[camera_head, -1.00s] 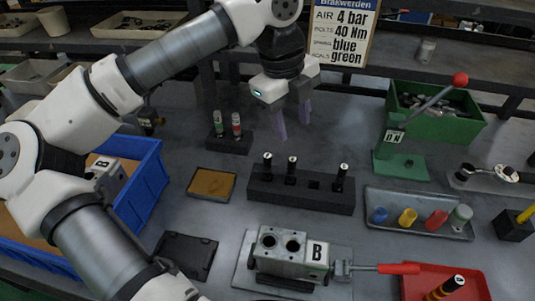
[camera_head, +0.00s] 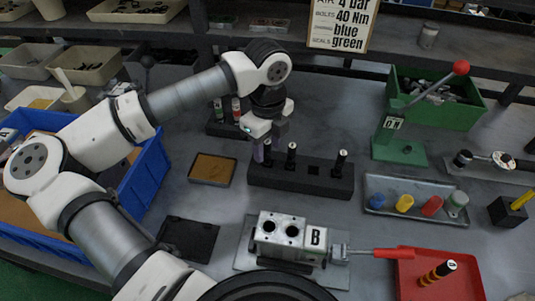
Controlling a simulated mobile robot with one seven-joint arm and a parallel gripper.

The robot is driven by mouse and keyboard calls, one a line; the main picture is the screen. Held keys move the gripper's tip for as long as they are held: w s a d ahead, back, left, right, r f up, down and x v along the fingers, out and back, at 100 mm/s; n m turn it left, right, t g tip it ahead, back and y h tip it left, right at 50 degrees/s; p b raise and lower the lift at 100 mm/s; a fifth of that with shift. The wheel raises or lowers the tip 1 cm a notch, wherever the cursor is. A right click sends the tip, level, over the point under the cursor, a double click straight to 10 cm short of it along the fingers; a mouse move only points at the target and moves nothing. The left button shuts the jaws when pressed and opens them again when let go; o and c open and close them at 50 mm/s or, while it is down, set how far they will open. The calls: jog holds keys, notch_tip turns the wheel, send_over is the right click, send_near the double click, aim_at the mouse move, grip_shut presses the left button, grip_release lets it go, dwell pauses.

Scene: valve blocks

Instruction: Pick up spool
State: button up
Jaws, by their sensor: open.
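A black rack block (camera_head: 300,178) stands on the bench with dark, pale-topped spools upright in it. One spool (camera_head: 291,156) is in the middle and another (camera_head: 340,163) is at the right; an empty square hole shows between them. The left spool (camera_head: 267,153) is partly hidden by my gripper (camera_head: 269,146). A similar dark piece with an orange band (camera_head: 437,272) stands in the red tray (camera_head: 470,285).
A valve block marked B (camera_head: 285,240) with two open bores sits in front of the rack, its red-handled clamp (camera_head: 385,253) to the right. Green- and red-banded bottles (camera_head: 236,110) stand behind my gripper. A grey tray of coloured plugs (camera_head: 415,190) lies right of the rack.

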aim_at(267, 158)
jog(key=shift+f, duration=1.35)
grip_shut()
